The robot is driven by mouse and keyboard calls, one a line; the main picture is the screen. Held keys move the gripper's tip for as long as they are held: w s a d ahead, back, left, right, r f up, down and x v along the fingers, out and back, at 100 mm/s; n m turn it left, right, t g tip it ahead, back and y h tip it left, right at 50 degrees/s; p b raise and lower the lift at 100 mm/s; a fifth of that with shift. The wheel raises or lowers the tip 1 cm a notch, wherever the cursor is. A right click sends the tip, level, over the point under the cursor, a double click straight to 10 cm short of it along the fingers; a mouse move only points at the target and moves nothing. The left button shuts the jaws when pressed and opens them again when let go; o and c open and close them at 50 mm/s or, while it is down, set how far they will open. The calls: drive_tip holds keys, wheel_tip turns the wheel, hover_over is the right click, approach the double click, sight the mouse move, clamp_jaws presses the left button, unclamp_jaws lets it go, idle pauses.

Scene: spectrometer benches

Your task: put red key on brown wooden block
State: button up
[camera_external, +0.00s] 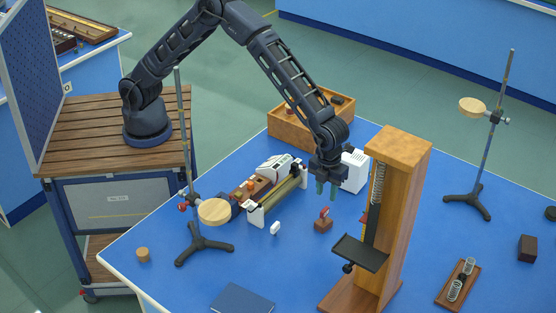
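A small red upright piece, which looks like the red key (324,212), shows on a small reddish-brown base (322,225) on the blue table. I cannot tell whether the two are one piece. A dark brown block (528,248), apparently the wooden block, stands near the table's right side with nothing seen on top. My gripper (326,190) points down above and slightly behind the red piece, apart from it. Its two greenish fingers are spaced apart with nothing seen between them.
A tall wooden stand (397,150) with a black shelf (361,252) rises right of my gripper. A white box (354,171) and a wooden crate (290,128) are behind. Ring stands are left (201,242) and right (468,200). A test-tube rack (451,297) lies front right.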

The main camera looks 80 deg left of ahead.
drive_tip(key=a+r+n+t, duration=0.1)
drive_tip(key=a+r+n, duration=0.5)
drive_tip(key=a+r, duration=1.05)
drive_tip(key=s+a+r+n+t, duration=0.1)
drive_tip(key=s+a+r+n, duration=0.3)
drive_tip(key=a, duration=0.4)
drive_tip(key=s+a+r+n, duration=0.35)
drive_tip(key=a+r, duration=0.25)
drive_tip(key=a, duration=0.3)
drive_tip(key=s+a+r+n+t, duration=0.1)
drive_tip(key=s+a+r+n, duration=0.15)
drive_tip(key=s+a, duration=0.45)
drive_tip(key=s+a+r+n, duration=0.1)
drive_tip(key=s+a+n, duration=0.3)
drive_tip(key=s+a, duration=0.2)
drive_tip(key=s+a+f+n, duration=0.2)
drive_tip(key=s+a+n, duration=0.1)
drive_tip(key=s, duration=0.4)
drive_tip(key=s+a+f+n+t, duration=0.1)
drive_tip(key=s+a+n, duration=0.3)
drive_tip(key=s, duration=0.3)
drive_tip(key=shift+a+f+t, duration=0.3)
drive_tip(key=shift+a+f, duration=0.05)
drive_tip(key=shift+a, duration=0.25)
